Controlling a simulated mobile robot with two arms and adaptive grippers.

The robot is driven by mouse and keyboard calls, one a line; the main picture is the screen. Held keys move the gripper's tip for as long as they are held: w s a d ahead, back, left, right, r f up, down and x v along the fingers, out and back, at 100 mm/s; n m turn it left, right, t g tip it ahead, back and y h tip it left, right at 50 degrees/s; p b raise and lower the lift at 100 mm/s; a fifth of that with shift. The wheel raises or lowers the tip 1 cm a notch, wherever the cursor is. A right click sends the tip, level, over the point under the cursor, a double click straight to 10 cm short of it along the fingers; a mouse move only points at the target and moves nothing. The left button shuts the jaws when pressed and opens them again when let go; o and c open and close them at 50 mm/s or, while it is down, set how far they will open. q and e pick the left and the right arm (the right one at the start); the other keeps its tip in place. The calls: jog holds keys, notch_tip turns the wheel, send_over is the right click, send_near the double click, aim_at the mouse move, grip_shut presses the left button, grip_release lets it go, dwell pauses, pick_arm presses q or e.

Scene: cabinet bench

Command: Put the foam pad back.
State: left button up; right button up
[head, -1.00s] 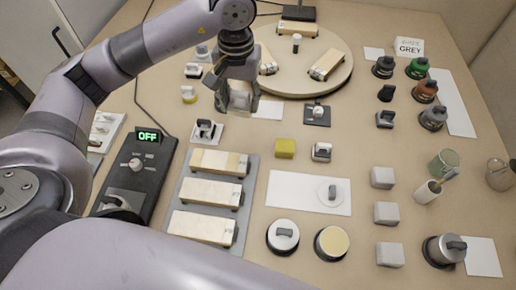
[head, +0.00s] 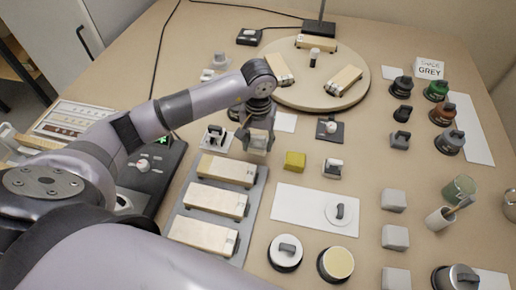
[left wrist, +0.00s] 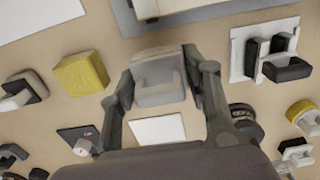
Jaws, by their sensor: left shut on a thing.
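My left gripper (head: 257,138) is shut on a light grey, block-like piece, which I take to be the foam pad (left wrist: 159,80). In the left wrist view the pad sits between both fingers and has a recessed-looking face. In the head view the gripper holds it above the bench, left of the yellow block (head: 295,161) and just beyond the grey tray. The fingers partly hide the pad. My right gripper is not in view.
A grey tray (head: 212,220) with several wooden blocks lies just nearer. A white sheet (head: 290,205) is to its right. Several pale grey blocks (head: 394,200) stand farther right. A round board (head: 292,97) is at the back. A black-and-white fixture (head: 214,138) stands close left.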

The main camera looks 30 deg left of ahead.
aim_at(258, 144)
pick_arm(q)
notch_tip(258, 144, down, 4)
jog(key=shift+f, duration=0.1)
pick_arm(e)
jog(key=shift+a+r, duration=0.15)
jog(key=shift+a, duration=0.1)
pick_arm(q)
jog(key=shift+f, duration=0.15)
jog(key=o, duration=1)
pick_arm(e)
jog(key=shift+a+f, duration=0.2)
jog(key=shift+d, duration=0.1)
